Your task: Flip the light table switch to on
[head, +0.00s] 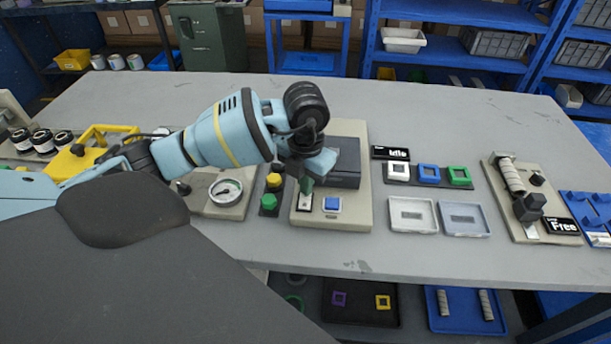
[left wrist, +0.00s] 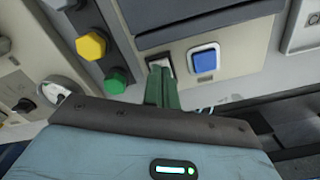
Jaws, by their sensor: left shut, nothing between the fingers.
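My left gripper (head: 306,184) is shut, with green fingertips, and points down at the beige panel (head: 346,218) of the light table. A white rocker switch (head: 304,202) on that panel sits right at the fingertips. In the left wrist view the shut fingers (left wrist: 160,82) cover part of the switch (left wrist: 159,64). Whether they touch it, and which way the rocker is tipped, I cannot tell. A blue square button (head: 331,204) is just right of the switch and also shows in the left wrist view (left wrist: 204,60). My right gripper is out of view.
Two shallow trays (head: 413,229) and a display reading "Idle" (head: 390,153) are to the right. The table's back area is clear.

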